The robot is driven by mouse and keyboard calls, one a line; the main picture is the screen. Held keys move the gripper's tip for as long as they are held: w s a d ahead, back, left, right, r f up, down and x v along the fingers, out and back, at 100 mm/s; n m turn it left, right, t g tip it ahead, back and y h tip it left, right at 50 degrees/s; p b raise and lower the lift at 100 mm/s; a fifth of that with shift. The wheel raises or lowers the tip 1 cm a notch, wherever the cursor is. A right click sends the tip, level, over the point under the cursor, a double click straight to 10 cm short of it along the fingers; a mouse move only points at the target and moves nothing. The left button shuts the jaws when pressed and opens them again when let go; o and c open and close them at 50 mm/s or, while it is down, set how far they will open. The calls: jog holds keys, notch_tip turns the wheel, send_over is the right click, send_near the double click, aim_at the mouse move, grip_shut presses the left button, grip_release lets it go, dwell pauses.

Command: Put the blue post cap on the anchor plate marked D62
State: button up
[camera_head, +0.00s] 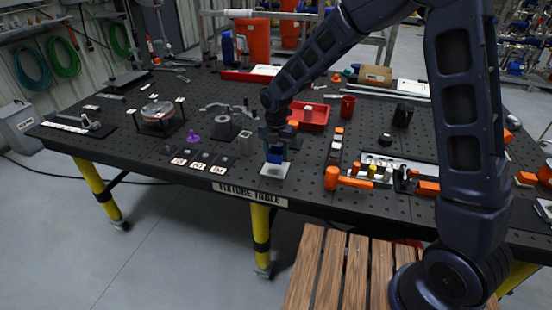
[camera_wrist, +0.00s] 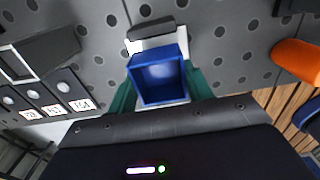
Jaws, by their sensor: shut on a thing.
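The blue post cap (camera_wrist: 158,78) is a square, hollow piece with its open side toward the wrist camera. My gripper (camera_wrist: 160,88) is shut on it, with a teal finger on either side. In the head view the blue cap (camera_head: 275,156) hangs from my gripper (camera_head: 275,146) over a white pad (camera_head: 275,171) near the table's front edge. I cannot tell whether it touches the pad. Three small dark plates with marked labels (camera_head: 197,165) stand left of the gripper. They also show at the left of the wrist view (camera_wrist: 53,108). I cannot read D62 on any with certainty.
The black fixture table (camera_head: 120,150) has several holes. A purple knob (camera_head: 193,138) stands behind the labelled plates. An orange hammer (camera_head: 345,180) lies right of the gripper, and a red tray (camera_head: 312,117) lies behind it. A wooden slatted surface (camera_head: 335,265) is in front.

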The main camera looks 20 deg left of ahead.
aim_at(276, 158)
jog(key=shift+f, duration=1.55)
jog(key=shift+f, duration=0.1)
jog(key=o, duration=1)
jog(key=shift+c, duration=0.2)
notch_tip(276, 158, up, 12)
